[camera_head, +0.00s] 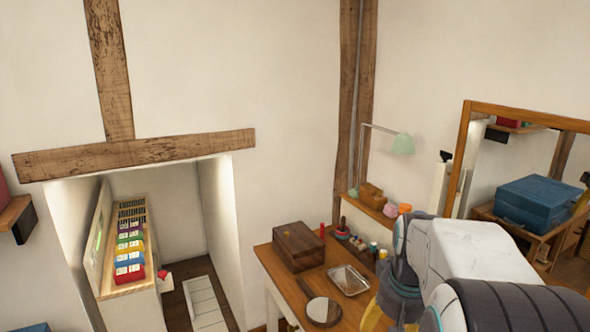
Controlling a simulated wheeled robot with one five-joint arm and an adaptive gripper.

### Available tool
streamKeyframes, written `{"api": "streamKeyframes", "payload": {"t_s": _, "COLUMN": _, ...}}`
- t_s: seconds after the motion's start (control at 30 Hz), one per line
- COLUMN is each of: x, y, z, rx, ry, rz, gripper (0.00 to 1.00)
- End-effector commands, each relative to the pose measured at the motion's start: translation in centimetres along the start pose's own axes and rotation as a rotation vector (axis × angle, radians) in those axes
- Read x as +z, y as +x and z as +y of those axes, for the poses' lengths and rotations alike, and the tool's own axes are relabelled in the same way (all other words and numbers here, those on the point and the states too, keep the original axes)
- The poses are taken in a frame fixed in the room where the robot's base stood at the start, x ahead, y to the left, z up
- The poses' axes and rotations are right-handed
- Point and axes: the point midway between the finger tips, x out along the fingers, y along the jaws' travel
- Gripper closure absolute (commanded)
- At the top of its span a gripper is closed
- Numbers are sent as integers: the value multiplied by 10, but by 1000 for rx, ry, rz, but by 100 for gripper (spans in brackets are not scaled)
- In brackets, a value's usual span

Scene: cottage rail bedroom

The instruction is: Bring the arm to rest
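My arm (470,255) fills the lower right of the head view, with white and dark grey links. It is bent, and it hides part of the table's right side. My gripper does not show; no fingertips are in the picture. Whether anything is held cannot be seen.
A wooden table (286,283) holds a dark wooden box (298,246), a metal tray (349,280), a round hand mirror (320,309) and small bottles. A wood-framed mirror (463,150) stands behind my arm. At left, a white cabinet (128,306) holds colored boxes in an alcove.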

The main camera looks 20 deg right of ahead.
Motion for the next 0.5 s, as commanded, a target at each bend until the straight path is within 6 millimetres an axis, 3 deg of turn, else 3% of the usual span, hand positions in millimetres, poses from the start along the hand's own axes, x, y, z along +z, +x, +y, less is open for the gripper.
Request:
{"api": "streamKeyframes", "payload": {"t_s": 0.03, "x": 16, "y": -8, "z": -24, "rx": -15, "ry": -73, "rz": 18, "gripper": 25}}
{"api": "streamKeyframes", "payload": {"t_s": 0.2, "x": 73, "y": -22, "z": -76, "rx": -61, "ry": -267, "rz": 60, "gripper": 25}}
{"api": "streamKeyframes", "payload": {"t_s": 0.4, "x": 129, "y": -25, "z": -102, "rx": -110, "ry": -438, "rz": 95, "gripper": 25}}
{"api": "streamKeyframes", "payload": {"t_s": 0.5, "x": 147, "y": -24, "z": -107, "rx": -127, "ry": -493, "rz": 105, "gripper": 25}}
